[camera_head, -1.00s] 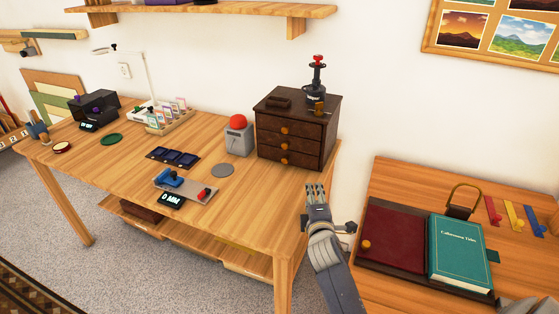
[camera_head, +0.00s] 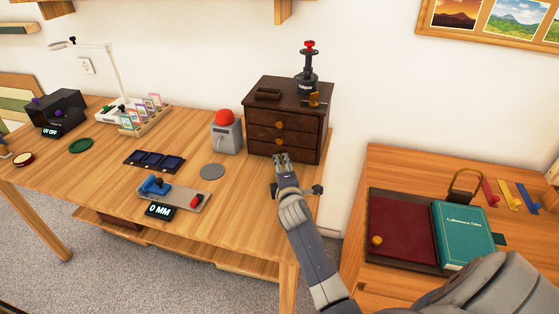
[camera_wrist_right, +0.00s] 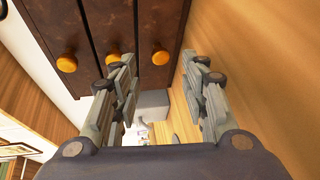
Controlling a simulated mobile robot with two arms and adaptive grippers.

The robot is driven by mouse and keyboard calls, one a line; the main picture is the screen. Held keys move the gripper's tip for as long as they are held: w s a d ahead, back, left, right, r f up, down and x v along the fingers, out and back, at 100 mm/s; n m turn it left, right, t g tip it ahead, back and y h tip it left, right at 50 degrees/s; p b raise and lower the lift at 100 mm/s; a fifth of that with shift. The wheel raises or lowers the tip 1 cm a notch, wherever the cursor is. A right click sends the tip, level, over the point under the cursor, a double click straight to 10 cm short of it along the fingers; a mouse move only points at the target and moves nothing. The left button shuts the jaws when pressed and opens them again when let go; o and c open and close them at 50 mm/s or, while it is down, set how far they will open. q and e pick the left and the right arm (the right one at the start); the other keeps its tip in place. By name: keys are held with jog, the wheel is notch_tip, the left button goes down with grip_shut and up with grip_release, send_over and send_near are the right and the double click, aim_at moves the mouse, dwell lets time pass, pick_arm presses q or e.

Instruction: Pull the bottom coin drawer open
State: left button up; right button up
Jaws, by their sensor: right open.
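The dark wooden coin cabinet (camera_head: 268,97) stands at the back right of the desk with three stacked drawers, all shut. Brass knobs show on the top (camera_head: 280,125) and middle (camera_head: 279,142) drawers. The bottom drawer's knob is hidden behind my right gripper (camera_head: 281,159) in the head view. In the right wrist view the drawers look turned sideways, and the bottom drawer's knob (camera_wrist_right: 160,56) is the one nearest the desk top. My right gripper (camera_wrist_right: 161,78) is open, its fingers either side of that knob's line and apparently short of it. My left gripper is not in view.
A grey box with a red dome (camera_head: 226,133) stands just left of the cabinet. A stamp-like press (camera_head: 308,82) stands on the cabinet. A grey disc (camera_head: 212,171) lies in front. The right-hand table holds a teal book (camera_head: 462,235).

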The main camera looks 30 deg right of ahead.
jog(key=x, duration=0.4)
jog(key=shift+w+d, duration=0.1)
jog(key=shift+w, duration=0.15)
jog(key=shift+w+d+f, duration=0.15)
jog(key=shift+w, duration=0.25)
jog(key=shift+c, duration=0.8)
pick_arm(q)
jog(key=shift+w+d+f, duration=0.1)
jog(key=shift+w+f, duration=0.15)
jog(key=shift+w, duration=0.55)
pick_arm(e)
grip_shut()
